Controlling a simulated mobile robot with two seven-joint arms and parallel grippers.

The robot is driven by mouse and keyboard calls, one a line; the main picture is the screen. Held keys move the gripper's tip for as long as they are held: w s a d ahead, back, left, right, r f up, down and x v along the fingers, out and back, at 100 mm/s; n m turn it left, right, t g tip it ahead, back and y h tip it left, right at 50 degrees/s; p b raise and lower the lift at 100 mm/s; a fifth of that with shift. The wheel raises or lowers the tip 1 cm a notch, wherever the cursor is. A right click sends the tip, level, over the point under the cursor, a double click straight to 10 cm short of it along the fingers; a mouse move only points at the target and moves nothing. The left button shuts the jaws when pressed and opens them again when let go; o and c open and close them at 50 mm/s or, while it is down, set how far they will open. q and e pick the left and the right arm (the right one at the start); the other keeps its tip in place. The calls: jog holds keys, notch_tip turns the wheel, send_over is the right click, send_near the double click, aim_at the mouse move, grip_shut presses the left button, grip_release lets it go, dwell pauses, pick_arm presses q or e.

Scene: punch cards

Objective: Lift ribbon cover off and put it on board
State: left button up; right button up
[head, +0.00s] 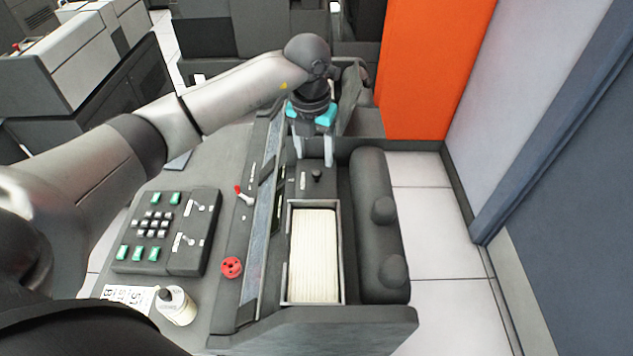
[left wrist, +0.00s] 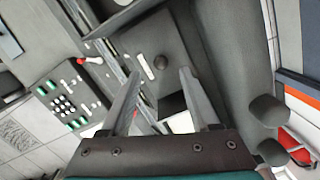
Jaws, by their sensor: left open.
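A dark grey cover plate with a small black knob (head: 317,175) lies on the machine, just behind the card stack; I take it for the ribbon cover. In the left wrist view the knob (left wrist: 160,62) shows close to the fingertips, near the line between them. My left gripper (head: 313,160) points down over the plate's far part, open and empty, its fingers apart from each other. Whether the fingertips touch the plate I cannot tell. The grey board (head: 225,205) lies left of the machine. My right gripper is not in view.
A stack of cream cards (head: 314,255) fills the tray nearer me. A dark padded block with two knobs (head: 378,235) stands to its right.

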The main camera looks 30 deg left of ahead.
aim_at(316, 171)
pick_arm(q)
jog(key=shift+w+f, duration=0.15)
jog(key=shift+f, duration=1.2)
jog(key=shift+w+f, duration=0.15)
jog(key=shift+f, duration=1.2)
grip_shut()
jog(key=shift+r, duration=0.1)
